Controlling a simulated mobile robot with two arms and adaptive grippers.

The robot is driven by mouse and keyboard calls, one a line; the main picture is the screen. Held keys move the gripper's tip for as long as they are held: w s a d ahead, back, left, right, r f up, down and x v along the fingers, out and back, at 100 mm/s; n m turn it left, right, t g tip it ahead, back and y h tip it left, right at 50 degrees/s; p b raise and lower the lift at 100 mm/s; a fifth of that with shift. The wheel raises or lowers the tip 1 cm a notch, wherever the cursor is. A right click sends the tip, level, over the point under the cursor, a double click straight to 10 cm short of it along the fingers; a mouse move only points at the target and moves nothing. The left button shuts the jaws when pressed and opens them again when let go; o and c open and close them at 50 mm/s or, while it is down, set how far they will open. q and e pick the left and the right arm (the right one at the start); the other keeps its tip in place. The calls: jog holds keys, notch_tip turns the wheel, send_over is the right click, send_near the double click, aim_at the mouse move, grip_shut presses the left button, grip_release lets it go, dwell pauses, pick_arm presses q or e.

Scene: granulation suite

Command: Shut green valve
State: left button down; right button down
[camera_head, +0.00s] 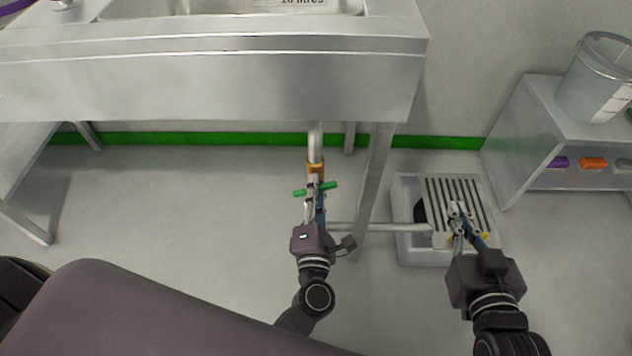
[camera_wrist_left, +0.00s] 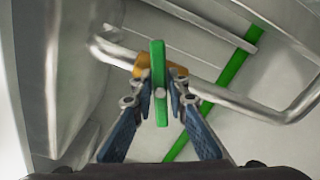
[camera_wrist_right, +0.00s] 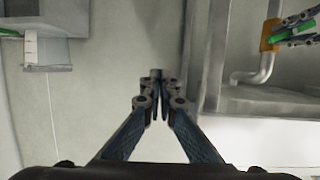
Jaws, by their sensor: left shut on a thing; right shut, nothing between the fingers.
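The green valve handle (camera_head: 329,185) sits on a brass-coloured valve body (camera_head: 315,167) on the drain pipe under the steel sink. In the left wrist view the handle (camera_wrist_left: 157,60) lies across the pipe, between my left fingertips (camera_wrist_left: 160,92). My left gripper (camera_head: 313,186) is shut on the handle; its fingers hide the handle's middle in the head view. My right gripper (camera_head: 456,211) is shut and empty above the floor drain; its fingertips (camera_wrist_right: 157,80) meet in the right wrist view. The right wrist view also shows the handle (camera_wrist_right: 278,33) at its right edge.
The steel sink table (camera_head: 210,85) overhangs the valve, and its leg (camera_head: 374,180) stands just right of it. The pipe (camera_head: 380,227) runs right to a drain box with a slotted grate (camera_head: 440,190). A grey stand (camera_head: 530,120) bears a clear bucket (camera_head: 597,80). Floor at left is clear.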

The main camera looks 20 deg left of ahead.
pick_arm(q)
jog(key=shift+d+m+p, duration=0.1)
jog(key=shift+m+p, duration=0.9)
jog(key=shift+m, duration=0.1)
jog(key=shift+f+m+p, duration=0.1)
jog(key=shift+m+p, duration=0.8)
jog(key=shift+m, duration=0.5)
pick_arm(e)
jog(key=s+d+f+g+h, duration=0.1)
jog(key=s+d+f+g, duration=0.2)
jog(key=s, duration=0.6)
jog(key=s+d+f+g+h, duration=0.1)
jog(key=s+d+f+g, duration=0.2)
jog(key=s+f+g, duration=0.4)
notch_tip(320, 180, down, 3)
jog(key=shift+s+d+r+m+g+h, duration=0.1)
jog(key=shift+s+d+m+g+h, duration=0.2)
jog(key=shift+s, duration=0.7)
pick_arm(q)
jog(key=shift+f, duration=0.1)
pick_arm(e)
jog(key=shift+a, duration=0.1)
pick_arm(q)
jog(key=c, duration=1.9)
grip_release()
